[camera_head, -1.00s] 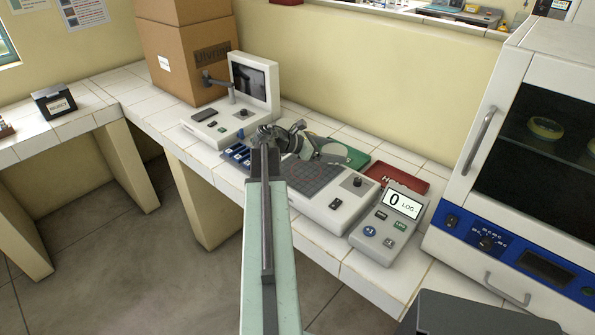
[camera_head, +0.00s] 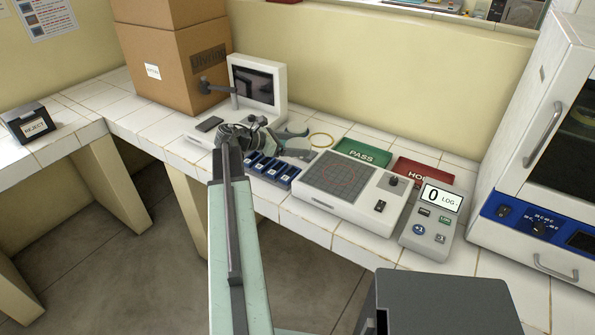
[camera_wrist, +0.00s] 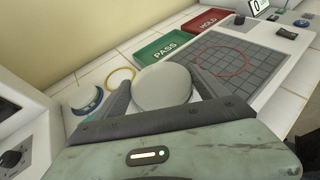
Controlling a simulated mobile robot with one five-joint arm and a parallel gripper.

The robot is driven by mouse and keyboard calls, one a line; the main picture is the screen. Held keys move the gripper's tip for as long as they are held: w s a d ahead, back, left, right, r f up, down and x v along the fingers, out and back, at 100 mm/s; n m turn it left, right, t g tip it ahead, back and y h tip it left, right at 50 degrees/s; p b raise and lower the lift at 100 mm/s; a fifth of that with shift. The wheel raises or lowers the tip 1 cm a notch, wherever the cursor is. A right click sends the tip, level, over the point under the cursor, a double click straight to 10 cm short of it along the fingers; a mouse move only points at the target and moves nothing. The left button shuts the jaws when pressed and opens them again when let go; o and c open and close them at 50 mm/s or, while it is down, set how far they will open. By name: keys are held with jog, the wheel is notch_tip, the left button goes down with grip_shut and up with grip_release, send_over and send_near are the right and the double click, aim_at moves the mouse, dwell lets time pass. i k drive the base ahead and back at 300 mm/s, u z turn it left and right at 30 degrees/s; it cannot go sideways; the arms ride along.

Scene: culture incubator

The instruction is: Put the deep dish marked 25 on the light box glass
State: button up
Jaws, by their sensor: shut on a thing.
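My gripper (camera_wrist: 158,100) is shut on a pale round dish (camera_wrist: 163,87), seen from above between the two fingers in the wrist view. No number can be read on it. In the head view my gripper (camera_head: 292,143) is over the bench, left of the light box (camera_head: 372,205), and the dish cannot be made out there. The light box glass (camera_head: 345,178) is a dark gridded panel with a red circle. It also shows in the wrist view (camera_wrist: 250,82), to the right of the dish, and nothing stands on it.
A green PASS tray (camera_head: 362,153) and red HOLD tray (camera_head: 424,172) lie behind the light box. A counter (camera_head: 431,222) stands right of it. A blue rack (camera_head: 268,168), a yellowish ring (camera_head: 321,140) and a monitor device (camera_head: 257,85) are near my gripper. An incubator (camera_head: 530,190) is at right.

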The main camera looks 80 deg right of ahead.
aim_at(338, 174)
jog(key=i, duration=0.85)
